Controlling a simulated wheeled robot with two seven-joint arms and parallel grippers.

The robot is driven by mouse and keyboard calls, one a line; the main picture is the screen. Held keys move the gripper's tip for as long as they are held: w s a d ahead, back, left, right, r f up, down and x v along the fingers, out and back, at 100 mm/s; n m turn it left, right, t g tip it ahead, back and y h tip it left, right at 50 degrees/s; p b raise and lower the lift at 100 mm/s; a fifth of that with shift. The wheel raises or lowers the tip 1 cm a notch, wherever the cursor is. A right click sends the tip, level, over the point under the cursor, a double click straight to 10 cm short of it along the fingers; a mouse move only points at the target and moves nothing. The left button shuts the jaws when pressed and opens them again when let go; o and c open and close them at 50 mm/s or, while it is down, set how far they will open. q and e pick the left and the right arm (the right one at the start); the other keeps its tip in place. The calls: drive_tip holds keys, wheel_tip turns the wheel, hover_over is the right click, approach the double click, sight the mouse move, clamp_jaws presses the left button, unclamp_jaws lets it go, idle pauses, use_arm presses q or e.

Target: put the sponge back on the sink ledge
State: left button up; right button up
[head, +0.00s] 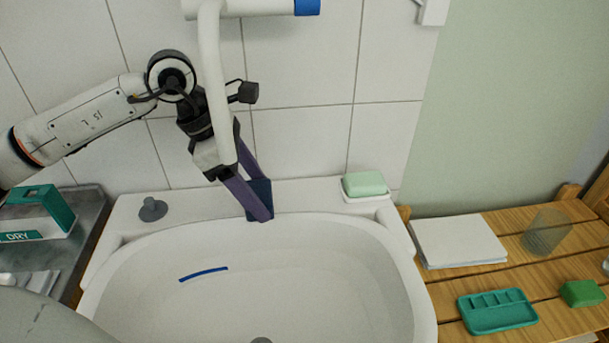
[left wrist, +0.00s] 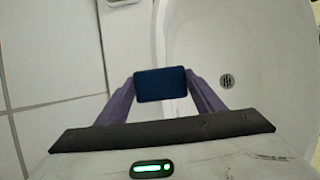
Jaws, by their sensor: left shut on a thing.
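The sponge, a dark blue block (head: 262,188), is between the purple fingers of my left gripper (head: 258,204). In the left wrist view the dark blue block (left wrist: 160,84) is pinched between both fingers. My left gripper is shut on it, over the back of the white sink. The sink ledge (head: 312,190) runs along the tiled wall behind the basin. The block overlaps the ledge's front edge in the head view; I cannot tell whether it touches the ledge. My right gripper is not in view.
A pale green block (head: 365,183) sits in a white dish at the ledge's right end. A grey knob (head: 153,208) stands at its left. The white faucet pipe (head: 219,85) passes in front of my left gripper. A teal tray (head: 497,311) lies on the wooden table at right.

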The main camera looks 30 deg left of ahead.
use_arm(q)
drive_tip(key=w+d, duration=0.1)
drive_tip(key=w, duration=0.2)
drive_tip(key=w+d+p, duration=0.1)
drive_tip(key=w+d, duration=0.1)
drive_tip(key=w, duration=0.1)
drive_tip(key=w+d, duration=0.1)
drive_tip(key=w, duration=0.2)
drive_tip(key=shift+w+d+p, duration=0.15)
drive_tip(key=shift+w+p, duration=0.1)
drive_tip(key=shift+p, duration=0.05)
wheel_tip(320, 180, down, 3)
drive_tip(key=shift+f, duration=0.25)
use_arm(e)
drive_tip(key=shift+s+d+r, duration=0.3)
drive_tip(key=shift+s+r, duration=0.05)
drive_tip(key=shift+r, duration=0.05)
use_arm(q)
drive_tip(key=shift+f, duration=0.15)
drive_tip(key=o, duration=1)
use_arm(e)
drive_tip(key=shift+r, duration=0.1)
